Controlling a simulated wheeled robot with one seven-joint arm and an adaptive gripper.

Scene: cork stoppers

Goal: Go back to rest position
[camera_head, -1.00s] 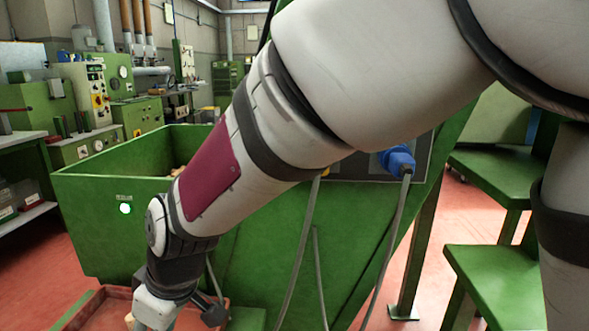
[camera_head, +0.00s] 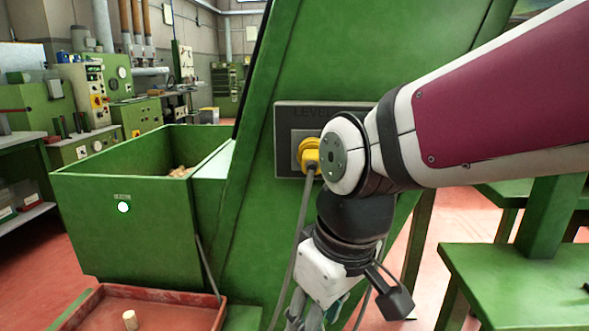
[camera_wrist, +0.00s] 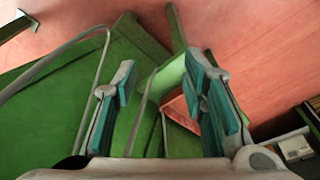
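My gripper (camera_wrist: 163,85) is open in the wrist view. Its two teal-padded fingers stand apart and nothing lies between them. In the head view my gripper (camera_head: 312,318) hangs at the bottom, in front of the green machine, partly cut off by the picture edge. A cork stopper (camera_head: 130,320) stands in the red tray (camera_head: 170,296) at the lower left, well to the left of my gripper and apart from it. More corks (camera_head: 180,171) lie in the green hopper (camera_head: 120,225), mostly hidden by its walls.
A yellow plug (camera_head: 309,155) with a grey cable sits on the machine's panel, close to my wrist. Green steps (camera_head: 520,275) stand at the right. Red floor (camera_head: 30,270) lies open at the left. Green machines (camera_head: 85,145) line the back left.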

